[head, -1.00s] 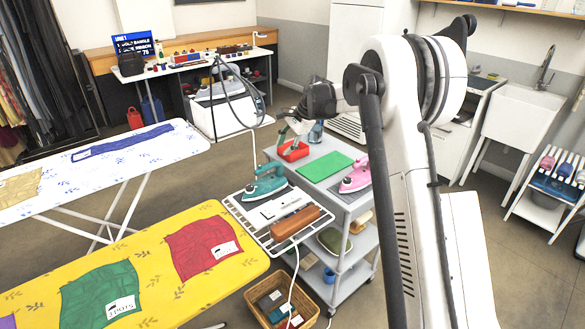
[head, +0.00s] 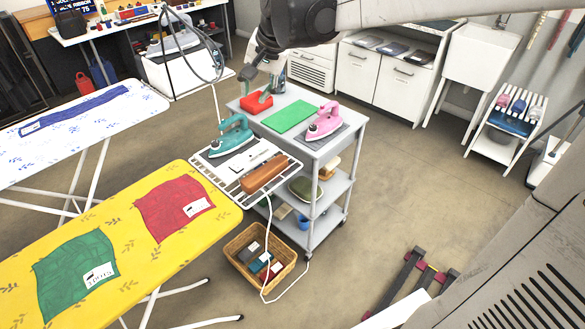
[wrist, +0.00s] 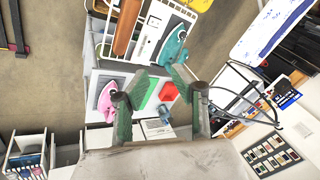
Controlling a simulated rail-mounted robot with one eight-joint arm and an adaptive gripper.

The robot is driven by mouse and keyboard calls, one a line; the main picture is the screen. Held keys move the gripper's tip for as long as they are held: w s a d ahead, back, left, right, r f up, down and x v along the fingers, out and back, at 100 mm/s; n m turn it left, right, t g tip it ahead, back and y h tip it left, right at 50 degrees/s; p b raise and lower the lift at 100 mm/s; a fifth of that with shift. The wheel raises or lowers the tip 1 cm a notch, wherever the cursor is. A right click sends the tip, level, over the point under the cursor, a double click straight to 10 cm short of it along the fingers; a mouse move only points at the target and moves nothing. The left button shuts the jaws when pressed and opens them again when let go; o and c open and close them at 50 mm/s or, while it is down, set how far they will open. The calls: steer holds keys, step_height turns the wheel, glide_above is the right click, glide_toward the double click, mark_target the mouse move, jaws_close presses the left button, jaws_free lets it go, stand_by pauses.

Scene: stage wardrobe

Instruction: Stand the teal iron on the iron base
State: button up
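The teal iron (head: 231,135) rests on a dark pad at the back left of a white wire rack (head: 222,171) beside the yellow ironing board. It also shows in the wrist view (wrist: 174,45). My gripper (head: 258,84) hangs over the back left of the grey cart, near a red holder (head: 257,103), apart from the iron. In the wrist view my gripper (wrist: 160,73) is open, its green-padded fingers spread with nothing held. The red holder (wrist: 168,92) shows between them. I cannot tell for certain which piece is the iron base.
A pink iron (head: 325,122) stands on the grey cart (head: 318,148), beside a green mat (head: 290,116). A brown roll (head: 264,176) lies on the rack. A wicker basket (head: 259,262) and a white cord are on the floor below. The yellow ironing board (head: 130,215) is at left.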

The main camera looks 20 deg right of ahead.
steer(key=s+f+n+t+h, duration=0.1)
steer(key=s+f+n, duration=0.2)
steer(key=s, duration=0.9)
steer(key=s+f+n+t, duration=0.1)
steer(key=s+f+n, duration=0.2)
steer(key=s, duration=1)
steer(key=shift+a+f+n+h, duration=0.15)
steer(key=shift+f+n+h, duration=0.1)
steer(key=shift+n+h, duration=0.15)
